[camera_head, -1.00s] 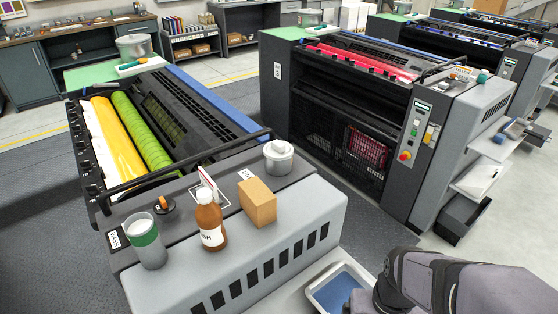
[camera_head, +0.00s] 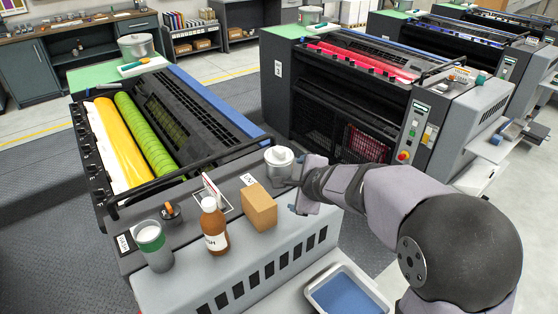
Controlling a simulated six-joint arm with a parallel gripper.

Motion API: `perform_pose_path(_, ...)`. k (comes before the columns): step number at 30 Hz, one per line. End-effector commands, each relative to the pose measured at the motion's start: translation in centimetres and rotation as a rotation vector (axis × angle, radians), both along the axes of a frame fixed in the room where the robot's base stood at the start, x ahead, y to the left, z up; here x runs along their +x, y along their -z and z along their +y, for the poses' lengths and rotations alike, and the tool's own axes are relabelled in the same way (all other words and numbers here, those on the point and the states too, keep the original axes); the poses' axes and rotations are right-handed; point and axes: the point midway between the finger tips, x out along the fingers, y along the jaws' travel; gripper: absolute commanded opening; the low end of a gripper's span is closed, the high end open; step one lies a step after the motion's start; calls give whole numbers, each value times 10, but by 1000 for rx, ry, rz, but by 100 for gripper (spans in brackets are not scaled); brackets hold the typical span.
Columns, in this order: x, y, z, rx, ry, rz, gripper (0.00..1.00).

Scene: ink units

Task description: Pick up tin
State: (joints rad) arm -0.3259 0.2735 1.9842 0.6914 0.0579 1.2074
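A silver-grey tin (camera_head: 279,163) with a pale lid and knob stands upright at the right end of the near press's dark top shelf. My gripper (camera_head: 292,184) is just right of the tin and slightly nearer the camera, with its dark fingers pointing left towards the tin's lower side. The finger ends look close to the tin's side. I cannot tell whether they touch it, or how far apart they are.
A cardboard box (camera_head: 259,207), a brown bottle (camera_head: 213,226) and a grey-green cup (camera_head: 153,245) stand left of the tin. A black bar (camera_head: 190,170) runs behind them. A tray with a blue bottom (camera_head: 347,292) lies below my arm. Another tin (camera_head: 135,47) stands farther back.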

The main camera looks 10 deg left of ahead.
Motion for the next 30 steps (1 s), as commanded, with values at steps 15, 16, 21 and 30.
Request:
perform_pose_path(15, 128, -35, 73, 1052, 914, -80, 88)
perform_pose_path(16, 129, -35, 74, 1069, 929, -79, 88)
perform_pose_path(21, 130, -33, 74, 1097, 955, -79, 88)
perform_pose_path(30, 130, -6, 73, 1092, 952, -78, 88)
